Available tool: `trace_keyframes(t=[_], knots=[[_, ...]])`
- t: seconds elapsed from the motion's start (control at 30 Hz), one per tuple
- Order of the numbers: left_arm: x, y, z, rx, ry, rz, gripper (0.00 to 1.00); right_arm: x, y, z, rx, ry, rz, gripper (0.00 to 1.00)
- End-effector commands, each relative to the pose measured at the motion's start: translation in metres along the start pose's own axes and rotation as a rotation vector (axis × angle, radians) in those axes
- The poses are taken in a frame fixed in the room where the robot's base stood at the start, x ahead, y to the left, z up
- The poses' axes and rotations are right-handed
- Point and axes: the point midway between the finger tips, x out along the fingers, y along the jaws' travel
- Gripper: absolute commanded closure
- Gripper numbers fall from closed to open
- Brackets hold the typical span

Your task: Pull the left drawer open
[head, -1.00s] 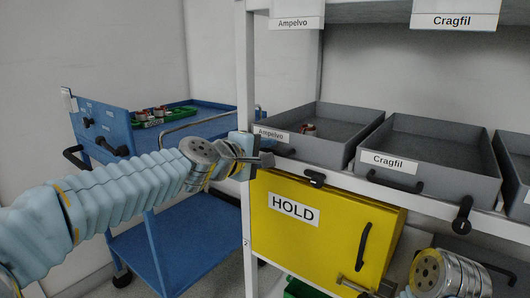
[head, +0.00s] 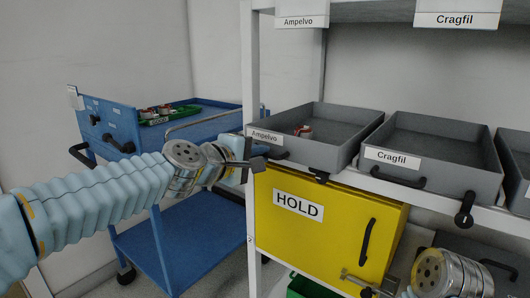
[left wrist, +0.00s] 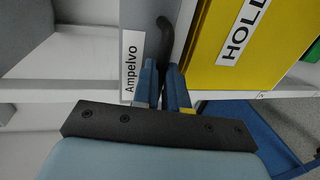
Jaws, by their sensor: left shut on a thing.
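The left drawer (head: 342,155) is a grey open-top bin labelled Ampelvo, on the shelf in the head view. Its front stands slightly out past the shelf edge, and a small reddish part (head: 303,131) lies inside. My left gripper (head: 262,161) is at its front and shut on the dark handle (left wrist: 165,38); the fingers (left wrist: 162,82) hide part of the handle in the left wrist view. My right wrist is at the lower right of the head view; its fingers are too unclear to judge.
A Cragfil drawer (head: 437,180) sits to the right, with a dark knob (head: 464,208) at the shelf edge. A yellow HOLD cabinet (head: 335,240) is below. A blue cart (head: 190,262) with a green tray (head: 180,117) stands left.

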Motion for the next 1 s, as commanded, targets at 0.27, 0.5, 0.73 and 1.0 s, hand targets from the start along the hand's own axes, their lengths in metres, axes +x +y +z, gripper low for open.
trace_keyframes(t=[0.27, 0.5, 0.73, 1.0], knots=[[-0.069, -0.015, -0.001, 0.0, 0.002, 0.001, 1.0, 0.004, 0.003, -0.001, 0.002, 0.002, 0.002, 0.57], [-0.13, -0.029, -0.001, -0.001, 0.003, 0.001, 1.0, 0.005, 0.004, -0.001, 0.002, 0.003, 0.003, 0.57], [-0.173, -0.039, 0.0, -0.001, 0.002, -0.001, 1.0, 0.006, 0.005, -0.001, 0.003, 0.004, 0.003, 0.57], [-0.198, -0.044, 0.0, -0.001, 0.0, -0.002, 1.0, 0.007, 0.005, -0.002, 0.003, 0.004, 0.004, 0.57]])
